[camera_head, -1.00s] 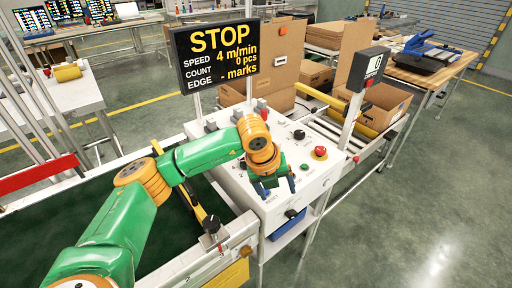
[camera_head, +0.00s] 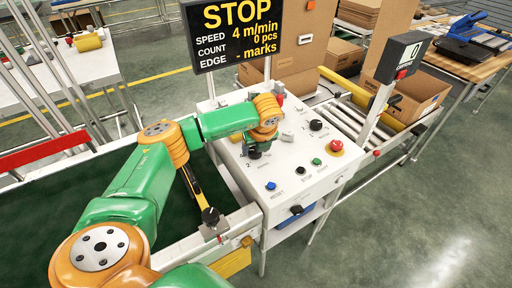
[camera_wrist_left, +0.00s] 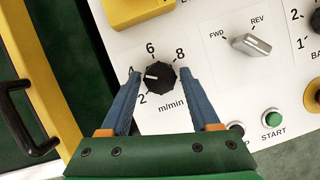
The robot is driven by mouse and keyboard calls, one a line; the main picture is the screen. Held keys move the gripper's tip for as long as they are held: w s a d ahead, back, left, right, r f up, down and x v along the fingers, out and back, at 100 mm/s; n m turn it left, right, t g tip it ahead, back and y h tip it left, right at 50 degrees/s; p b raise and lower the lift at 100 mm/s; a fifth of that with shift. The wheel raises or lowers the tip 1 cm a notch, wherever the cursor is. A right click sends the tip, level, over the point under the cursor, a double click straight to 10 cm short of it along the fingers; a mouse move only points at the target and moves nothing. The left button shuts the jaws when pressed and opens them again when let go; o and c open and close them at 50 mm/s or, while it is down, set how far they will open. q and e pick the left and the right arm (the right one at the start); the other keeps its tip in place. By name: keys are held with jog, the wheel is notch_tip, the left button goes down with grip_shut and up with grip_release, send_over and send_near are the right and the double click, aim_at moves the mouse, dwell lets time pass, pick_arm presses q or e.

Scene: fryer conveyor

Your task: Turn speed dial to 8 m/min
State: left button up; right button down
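The speed dial (camera_wrist_left: 160,76) is a black knob on the white panel, marked 2, 4, 6, 8 and m/min in the left wrist view. Its white pointer line faces left, near the 4. My left gripper (camera_head: 255,150) is over the left part of the control panel (camera_head: 318,180). In the left wrist view its two blue fingers stand open on either side of the dial, with a small gap showing at each side. In the head view the gripper largely hides the dial. The display (camera_head: 232,32) reads STOP, 4 m/min, 0 pcs. My right gripper is not in view.
A FWD/REV switch (camera_wrist_left: 250,44) is right of the dial. The green START button (camera_wrist_left: 272,118) is at lower right. A red emergency button (camera_head: 336,146) and blue RESET button (camera_head: 271,186) share the panel. A yellow block (camera_wrist_left: 135,10) lies beyond the dial.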

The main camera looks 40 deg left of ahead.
pick_arm(q)
grip_shut()
